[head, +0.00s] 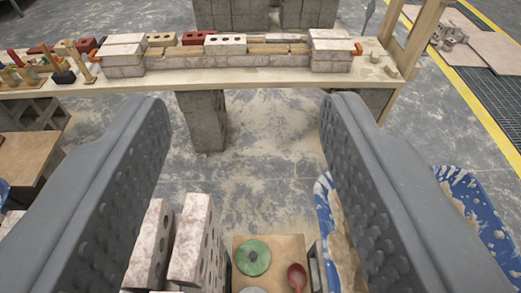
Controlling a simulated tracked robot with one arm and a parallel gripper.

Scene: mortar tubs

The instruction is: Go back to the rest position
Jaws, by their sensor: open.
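My gripper (245,125) is open and empty in the head view. Its two grey fingers with dimpled inner pads stand wide apart, pointing away from the camera. Between them I see dusty floor and the edge of a wooden bench. Blue mortar tubs (480,215) stand at the lower right, with greyish-beige mortar in them. The right finger hides part of the tubs.
A wooden bench (285,76) on grey blocks crosses the back, bearing bricks (225,43) and hand tools at its left. The middle floor (262,170) is clear.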

